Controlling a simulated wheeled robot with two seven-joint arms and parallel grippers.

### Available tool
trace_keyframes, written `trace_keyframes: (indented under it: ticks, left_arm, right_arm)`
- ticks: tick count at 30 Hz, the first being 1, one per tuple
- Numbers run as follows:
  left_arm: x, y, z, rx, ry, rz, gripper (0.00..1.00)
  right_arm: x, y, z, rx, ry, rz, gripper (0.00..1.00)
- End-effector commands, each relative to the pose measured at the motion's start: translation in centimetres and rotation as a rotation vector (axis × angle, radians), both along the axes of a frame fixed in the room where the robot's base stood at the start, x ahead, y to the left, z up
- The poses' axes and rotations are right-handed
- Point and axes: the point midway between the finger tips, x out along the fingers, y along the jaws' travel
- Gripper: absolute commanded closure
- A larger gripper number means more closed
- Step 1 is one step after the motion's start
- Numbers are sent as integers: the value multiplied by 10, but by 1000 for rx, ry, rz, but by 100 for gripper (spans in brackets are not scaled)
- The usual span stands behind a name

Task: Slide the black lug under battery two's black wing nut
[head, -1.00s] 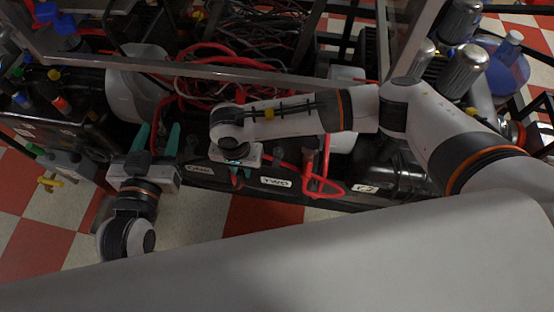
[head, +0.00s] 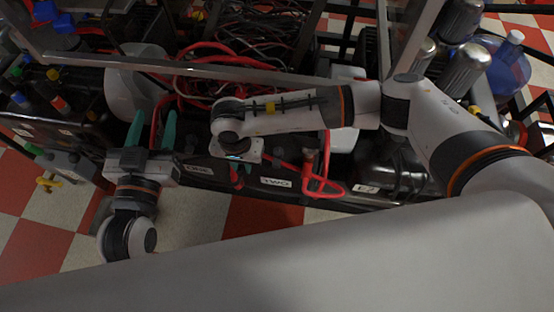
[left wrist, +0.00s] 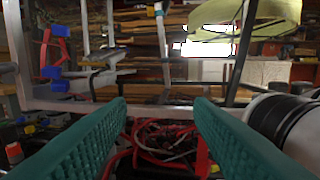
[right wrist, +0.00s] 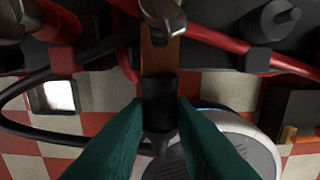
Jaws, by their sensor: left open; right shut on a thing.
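My right gripper (right wrist: 160,140) is shut on the black sleeve of the black lug (right wrist: 159,97) in the right wrist view. The lug's copper tongue (right wrist: 159,57) points up the picture to a dark metallic wing nut (right wrist: 163,18), whose edge overlaps the tongue's end. I cannot tell how far under it the tongue sits. In the head view the right gripper (head: 237,172) is low over the battery row, left of battery two's label (head: 275,183); the lug is hidden there. My left gripper (head: 152,130) is open and empty, left of label ONE; its fingers also show in the left wrist view (left wrist: 160,120).
Red cables (right wrist: 215,38) run beside the wing nut, and a black cable (right wrist: 70,130) loops at the left. Another terminal (right wrist: 272,20) stands at the right. A metal frame bar (head: 200,66) crosses behind the grippers. Checkered floor lies in front.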

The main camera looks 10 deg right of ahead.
Motion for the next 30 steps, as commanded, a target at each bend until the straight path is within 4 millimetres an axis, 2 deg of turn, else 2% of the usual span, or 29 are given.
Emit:
trace_keyframes:
  ticks: [30]
  left_arm:
    - [-2,-3,23,-42,-156,-9,52]
  right_arm:
    - [10,-4,0,0,0,-1,100]
